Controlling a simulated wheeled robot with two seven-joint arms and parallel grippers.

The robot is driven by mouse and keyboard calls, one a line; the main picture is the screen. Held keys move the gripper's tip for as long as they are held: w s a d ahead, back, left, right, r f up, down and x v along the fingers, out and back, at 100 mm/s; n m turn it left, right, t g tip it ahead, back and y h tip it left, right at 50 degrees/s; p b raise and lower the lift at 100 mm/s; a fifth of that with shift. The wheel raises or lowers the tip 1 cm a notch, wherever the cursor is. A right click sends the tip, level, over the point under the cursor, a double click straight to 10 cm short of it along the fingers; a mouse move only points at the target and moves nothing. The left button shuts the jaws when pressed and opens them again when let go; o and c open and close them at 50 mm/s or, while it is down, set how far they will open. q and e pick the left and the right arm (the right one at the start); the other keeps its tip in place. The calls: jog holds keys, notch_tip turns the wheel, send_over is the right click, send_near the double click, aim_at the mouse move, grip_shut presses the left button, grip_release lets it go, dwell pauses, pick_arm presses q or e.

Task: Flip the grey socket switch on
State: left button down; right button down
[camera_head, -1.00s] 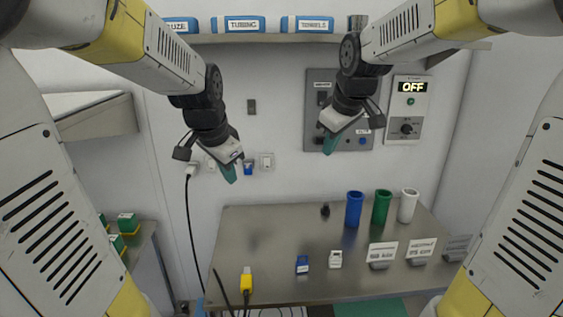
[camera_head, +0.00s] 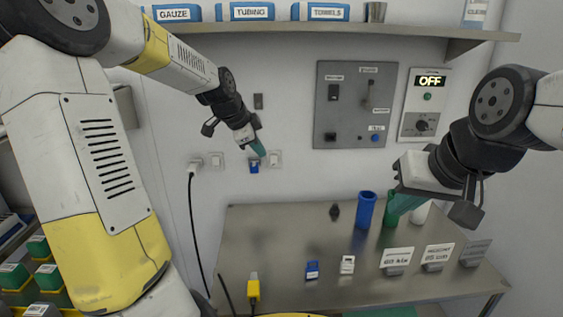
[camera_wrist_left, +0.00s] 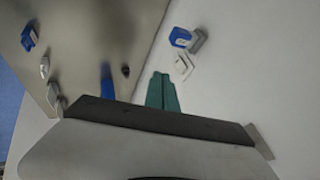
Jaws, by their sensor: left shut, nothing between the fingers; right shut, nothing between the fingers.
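On the back wall, a blue plug (camera_head: 254,166) sits at a socket beside a pale switch plate (camera_head: 274,159). In the left wrist view the blue plug (camera_wrist_left: 180,37) sits against a grey plate (camera_wrist_left: 198,42), with a white piece (camera_wrist_left: 183,67) beside it. I cannot tell which way any switch is set. My left gripper (camera_head: 259,150) is shut and empty, its teal fingertips close above the blue plug and pale plate; contact cannot be told. The fingers also show in the left wrist view (camera_wrist_left: 162,92).
A white plug with a black cord (camera_head: 194,166) is in the wall further left. A grey control panel (camera_head: 355,105) and a box whose display reads OFF (camera_head: 428,80) hang right. The steel table (camera_head: 260,235) below holds cups (camera_head: 365,210), connectors and label cards. A shelf (camera_head: 350,29) runs above.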

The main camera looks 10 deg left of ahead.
aim_at(274, 161)
pick_arm(q)
jog(key=shift+f, duration=0.1)
jog(key=w+d+f, duration=0.1)
jog(key=w+f, duration=0.7)
jog(key=w, duration=0.1)
jog(key=shift+d+f, duration=0.3)
jog(key=shift+d, duration=0.1)
jog(key=shift+w+f, duration=0.1)
jog(key=shift+w, duration=0.1)
